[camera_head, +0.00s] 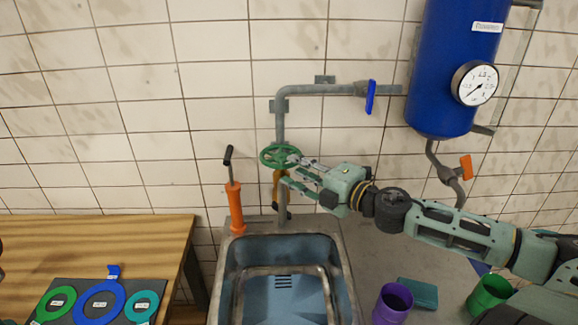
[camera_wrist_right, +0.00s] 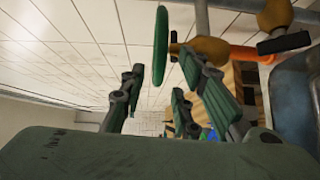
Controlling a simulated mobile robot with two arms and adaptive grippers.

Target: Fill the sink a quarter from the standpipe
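The grey standpipe (camera_head: 281,125) runs down the tiled wall behind the metal sink (camera_head: 348,290). It carries a green handwheel (camera_head: 279,156) on a brass-coloured valve body (camera_head: 277,184). The sink's bottom looks bluish, with dark slots; I cannot tell whether it holds water. My right gripper (camera_head: 298,174) is beside the handwheel, on its right. In the wrist view its fingers (camera_wrist_right: 160,95) are spread apart, with the handwheel (camera_wrist_right: 161,45) edge-on in front of the gap. I see no clear grip on it. My left gripper is not recognisable in view.
An orange hand pump (camera_head: 236,208) stands behind the sink's left corner. A blue tank (camera_head: 445,70) with a gauge hangs at right; a blue lever (camera_head: 371,97) is on the upper pipe. Purple (camera_head: 393,303) and green (camera_head: 489,295) cups stand right. A wooden table (camera_head: 100,240) holds coloured rings.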

